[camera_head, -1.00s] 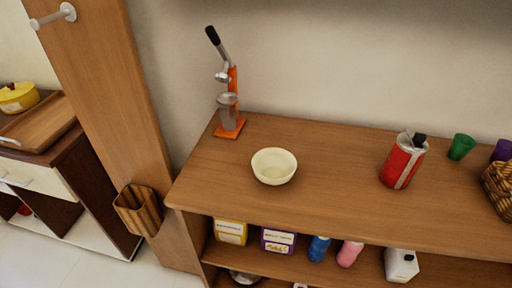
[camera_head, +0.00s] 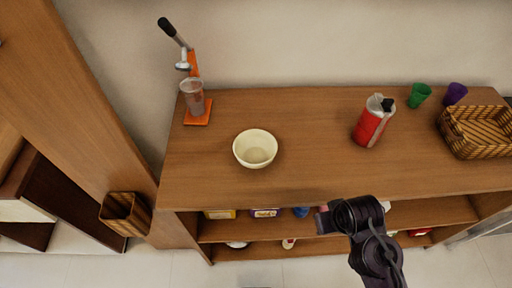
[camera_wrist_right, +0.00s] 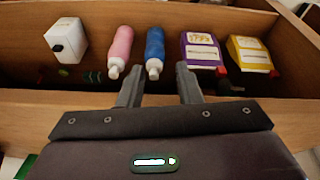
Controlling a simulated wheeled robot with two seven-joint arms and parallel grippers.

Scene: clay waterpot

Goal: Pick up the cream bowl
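The cream bowl (camera_head: 255,149) stands upright and looks empty on the wooden counter (camera_head: 300,180), left of the middle in the head view. My right arm reaches in from the bottom of the head view, and its dark wrist is in front of the counter's front edge, right of and nearer than the bowl. In the right wrist view my right gripper (camera_wrist_right: 160,82) has its two fingers apart with nothing held between them. It faces the shelf below the counter top. The bowl is not in the wrist view. My left gripper is not in view.
An orange juicer (camera_head: 196,105) stands left of the bowl. A red canister (camera_head: 374,121), a green cup (camera_head: 419,95), a purple cup (camera_head: 455,94) and a wicker basket (camera_head: 476,133) stand to the right. The shelf holds a blue bottle (camera_wrist_right: 154,50), a pink bottle (camera_wrist_right: 119,48) and boxes.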

